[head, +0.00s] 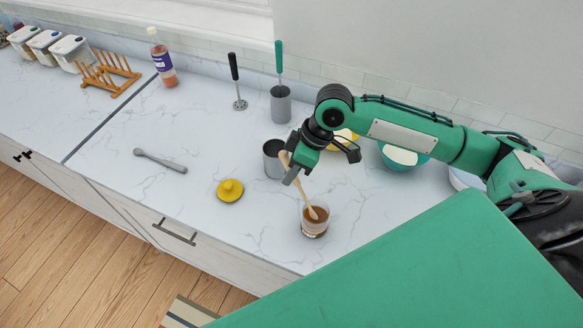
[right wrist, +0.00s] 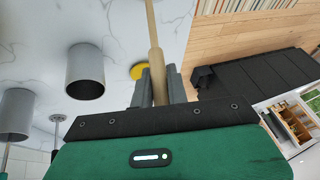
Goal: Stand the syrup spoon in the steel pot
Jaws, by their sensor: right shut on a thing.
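The syrup spoon (head: 300,186), of light wood, is held tilted by my right gripper (head: 291,172). Its lower end is in a glass of brown syrup (head: 314,222). In the right wrist view, the fingers (right wrist: 153,88) are shut on the spoon's handle (right wrist: 156,64), and its far end is out of frame. A grey steel pot (head: 271,160) stands just behind the gripper, partly hidden by it; it looks empty in the right wrist view (right wrist: 85,75). A second grey pot (head: 281,107) further back holds a teal-handled utensil (head: 279,62). My left gripper is not in view.
A yellow lid (head: 230,190) and a grey spoon (head: 160,160) lie on the counter to the left. A black-handled masher (head: 236,82), a bottle (head: 163,60) and a wooden rack (head: 107,72) stand further back. A teal bowl (head: 404,159) sits behind my right arm.

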